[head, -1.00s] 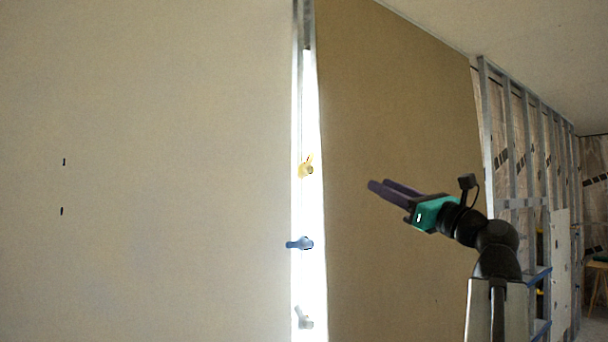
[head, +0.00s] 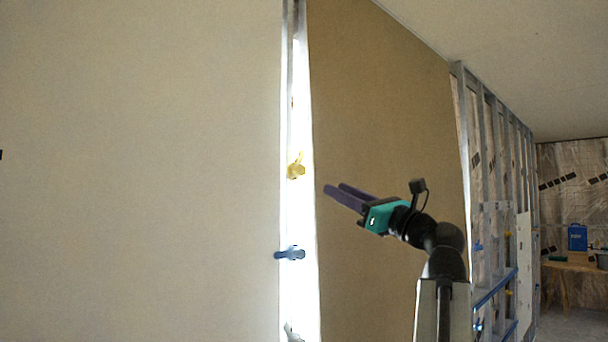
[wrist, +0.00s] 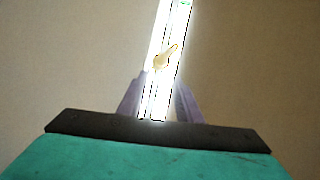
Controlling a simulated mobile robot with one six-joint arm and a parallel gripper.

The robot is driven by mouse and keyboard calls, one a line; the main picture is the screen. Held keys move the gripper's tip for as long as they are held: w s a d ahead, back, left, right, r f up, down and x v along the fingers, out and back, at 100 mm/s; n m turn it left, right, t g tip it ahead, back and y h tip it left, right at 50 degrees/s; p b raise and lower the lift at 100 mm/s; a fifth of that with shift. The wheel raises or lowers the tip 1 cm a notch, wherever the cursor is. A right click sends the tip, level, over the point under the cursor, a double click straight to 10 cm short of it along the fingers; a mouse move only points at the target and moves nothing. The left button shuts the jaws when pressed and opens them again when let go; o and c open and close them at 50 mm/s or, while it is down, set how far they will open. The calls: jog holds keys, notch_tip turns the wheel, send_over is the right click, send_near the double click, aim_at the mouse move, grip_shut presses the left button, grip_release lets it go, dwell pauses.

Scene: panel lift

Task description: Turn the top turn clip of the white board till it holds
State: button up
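A yellow turn clip (head: 296,171) is the highest clip I can make out on the bright upright strip (head: 303,215) between two boards. Its tab points up, slightly right. A pale board (head: 140,180) fills the left; a tan board (head: 385,130) stands right of the strip. My gripper (head: 346,196) is open and empty, right of the yellow clip and slightly lower in the head view, apart from it. In the wrist view the clip (wrist: 163,59) shows ahead of the two spread fingers (wrist: 159,100), tab slanting up to the right. Whether it overlaps a board is unclear.
A blue clip (head: 290,254) sits lower on the strip, and a grey clip (head: 292,332) is partly cut off at the bottom. Open metal studs (head: 480,150) stand at right. Beyond them a blue box (head: 577,237) rests on a wooden table (head: 568,267).

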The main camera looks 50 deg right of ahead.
aim_at(302, 172)
jog(key=shift+d, duration=0.1)
jog(key=p+x, duration=0.4)
jog(key=x, duration=0.9)
jog(key=shift+w+r+p, duration=0.2)
jog(key=shift+w+p, duration=0.05)
jog(key=shift+p, duration=0.15)
